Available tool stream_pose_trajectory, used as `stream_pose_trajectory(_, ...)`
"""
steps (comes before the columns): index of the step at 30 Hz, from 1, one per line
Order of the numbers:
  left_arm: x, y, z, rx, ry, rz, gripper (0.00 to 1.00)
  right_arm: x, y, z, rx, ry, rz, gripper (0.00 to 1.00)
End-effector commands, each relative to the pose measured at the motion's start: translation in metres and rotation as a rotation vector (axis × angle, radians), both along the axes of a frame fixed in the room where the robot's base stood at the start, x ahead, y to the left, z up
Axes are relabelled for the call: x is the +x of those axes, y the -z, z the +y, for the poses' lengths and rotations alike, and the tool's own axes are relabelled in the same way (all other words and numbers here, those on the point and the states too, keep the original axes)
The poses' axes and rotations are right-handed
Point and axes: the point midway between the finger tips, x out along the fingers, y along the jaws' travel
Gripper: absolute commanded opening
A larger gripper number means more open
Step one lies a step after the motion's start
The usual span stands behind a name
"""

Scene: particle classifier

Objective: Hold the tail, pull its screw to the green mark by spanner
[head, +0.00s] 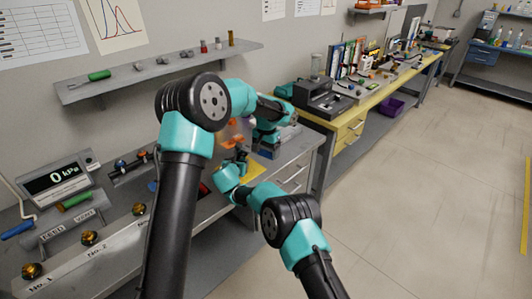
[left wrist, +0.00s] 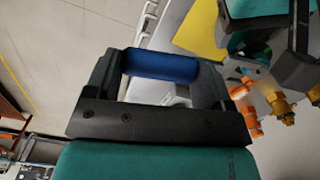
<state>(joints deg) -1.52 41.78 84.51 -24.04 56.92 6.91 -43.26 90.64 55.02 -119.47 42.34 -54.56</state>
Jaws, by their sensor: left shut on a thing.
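My left gripper (left wrist: 161,68) is shut on a blue cylindrical piece (left wrist: 165,63), seen in the left wrist view with a dark finger on each side. What the blue piece belongs to is hidden. In the head view my left arm reaches over the bench, and its fingertips are hard to make out. My right gripper (head: 240,166) is low over the bench, left of the left wrist. Its jaws are too small to judge. Orange and brass fittings (left wrist: 280,105) show at the right of the left wrist view, below dark and teal parts. I cannot make out the screw or green mark.
A yellow patch (head: 251,172) lies on the bench beside my right gripper. A pressure display (head: 58,182) and several brass knobs stand at the left. A wall shelf (head: 150,73) holds small parts. Another bench with a dark machine (head: 322,98) stands beyond.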

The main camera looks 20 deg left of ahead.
Motion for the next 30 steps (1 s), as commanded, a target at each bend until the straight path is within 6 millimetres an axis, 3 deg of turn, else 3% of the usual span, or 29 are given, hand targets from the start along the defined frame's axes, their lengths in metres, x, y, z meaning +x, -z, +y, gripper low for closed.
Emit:
stream_pose_trajectory(13,-0.001,-0.035,-0.007,0.001,0.000,-0.003,0.19,-0.002,0.004,0.001,-0.002,-0.004,0.006,0.03)
stream_pose_trajectory(23,-0.001,-0.041,-0.008,0.000,0.000,-0.002,0.19,-0.003,0.005,0.001,-0.002,-0.004,0.007,0.03)
stream_pose_trajectory(24,-0.001,-0.041,-0.008,0.000,0.000,-0.002,0.19,-0.003,0.005,0.001,-0.003,-0.005,0.007,0.61)
stream_pose_trajectory(30,-0.001,-0.041,-0.008,0.000,0.000,-0.002,0.19,-0.002,0.003,0.001,-0.002,-0.004,0.004,0.80)
